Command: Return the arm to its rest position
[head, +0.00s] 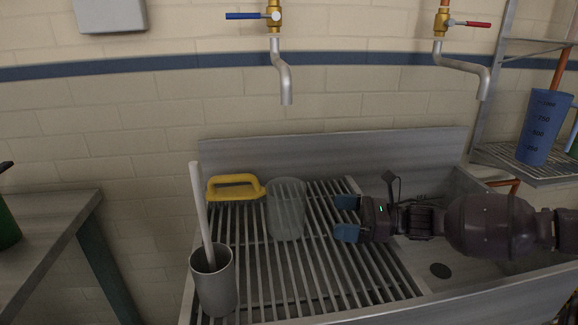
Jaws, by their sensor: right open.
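My right gripper (347,218) is in the head view. Its arm comes in from the right, over the metal sink. Its two blue-tipped fingers are apart and point left, with nothing between them. A clear, greenish beaker (287,210) stands upright on the slatted rack just left of the fingertips, with a gap between them. My left gripper is not in view.
The slatted drainer (264,280) also holds a yellow-handled brush (235,187) and a grey cup (214,285) with a pale rod. Two taps with spouts (284,80) (470,65) hang above. A blue measuring jug (543,127) stands on a wire shelf at right. A grey table (45,225) is at left.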

